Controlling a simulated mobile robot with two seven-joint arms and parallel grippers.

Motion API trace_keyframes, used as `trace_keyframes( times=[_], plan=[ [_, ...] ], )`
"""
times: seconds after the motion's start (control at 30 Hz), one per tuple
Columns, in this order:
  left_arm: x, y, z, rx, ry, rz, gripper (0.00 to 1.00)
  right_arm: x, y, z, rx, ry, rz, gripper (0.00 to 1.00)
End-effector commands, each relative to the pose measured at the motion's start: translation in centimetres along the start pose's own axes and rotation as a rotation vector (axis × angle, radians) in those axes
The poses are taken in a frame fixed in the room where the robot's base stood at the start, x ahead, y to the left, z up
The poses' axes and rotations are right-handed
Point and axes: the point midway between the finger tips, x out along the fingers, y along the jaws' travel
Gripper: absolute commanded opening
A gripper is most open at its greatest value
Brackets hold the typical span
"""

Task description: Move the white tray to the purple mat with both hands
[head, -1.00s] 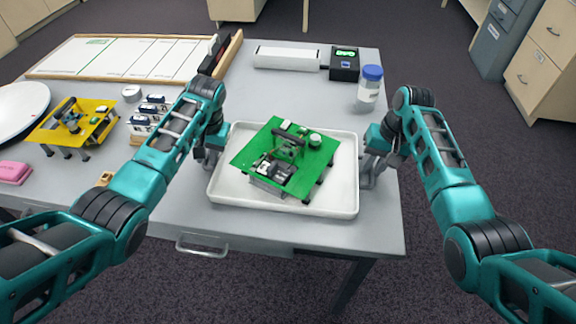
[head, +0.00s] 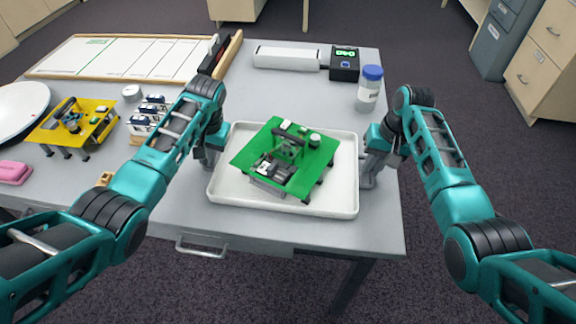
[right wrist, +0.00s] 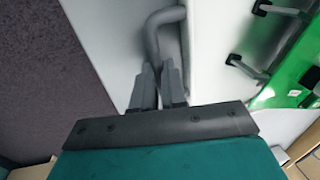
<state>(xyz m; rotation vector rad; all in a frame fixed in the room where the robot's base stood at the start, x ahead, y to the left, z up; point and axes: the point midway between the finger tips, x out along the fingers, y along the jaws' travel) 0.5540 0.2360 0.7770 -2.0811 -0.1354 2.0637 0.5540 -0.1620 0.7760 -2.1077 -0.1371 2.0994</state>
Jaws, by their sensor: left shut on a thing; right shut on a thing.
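The white tray (head: 225,192) is on or just above the grey table, near its front right edge; I cannot tell which. A green board (head: 255,150) on short legs, with small parts on top, stands in the tray. My left gripper (head: 208,158) is at the tray's left side, shut on it; its fingertips are mostly hidden by the arm. My right gripper (head: 368,172) is at the tray's right side. The right wrist view shows its fingers (right wrist: 158,85) shut on the tray's grey handle (right wrist: 152,40). I do not see a purple mat.
A bottle with a blue lid (head: 370,88) stands behind the right gripper. A black box (head: 344,65) and a white bar (head: 287,57) are at the back. A yellow board (head: 95,112), a pink block (head: 14,172) and a framed whiteboard (head: 120,58) lie left.

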Motion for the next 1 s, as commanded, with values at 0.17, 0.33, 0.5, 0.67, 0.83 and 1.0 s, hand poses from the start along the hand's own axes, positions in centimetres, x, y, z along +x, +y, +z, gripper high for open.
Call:
trace_keyframes(
  times=[0.17, 0.33, 0.5, 0.67, 0.83, 1.0],
  plan=[
    [-0.5, -0.1, -0.1, 0.0, 0.003, 0.0, 0.0, -0.6, -0.1, -0.1, -0.001, 0.003, -0.001, 0.0],
    [-1.6, -0.3, -0.1, 0.0, 0.003, 0.0, 0.0, -1.6, -0.3, -0.1, -0.001, 0.003, -0.001, 0.0],
    [-3.1, -0.6, -0.1, 0.0, 0.002, 0.0, 0.0, -3.1, -0.6, -0.1, -0.001, 0.003, -0.001, 0.0],
    [-4.4, -0.9, -0.1, 0.0, 0.002, 0.0, 0.0, -4.5, -0.8, -0.1, -0.001, 0.003, -0.001, 0.0],
    [-5.1, -1.1, -0.1, 0.0, 0.002, 0.0, 0.0, -5.1, -1.0, -0.1, 0.0, 0.003, -0.001, 0.0],
    [-5.0, -1.1, -0.1, 0.0, 0.002, 0.0, 0.0, -5.1, -1.0, -0.1, -0.001, 0.003, -0.001, 0.0]
  ],
)
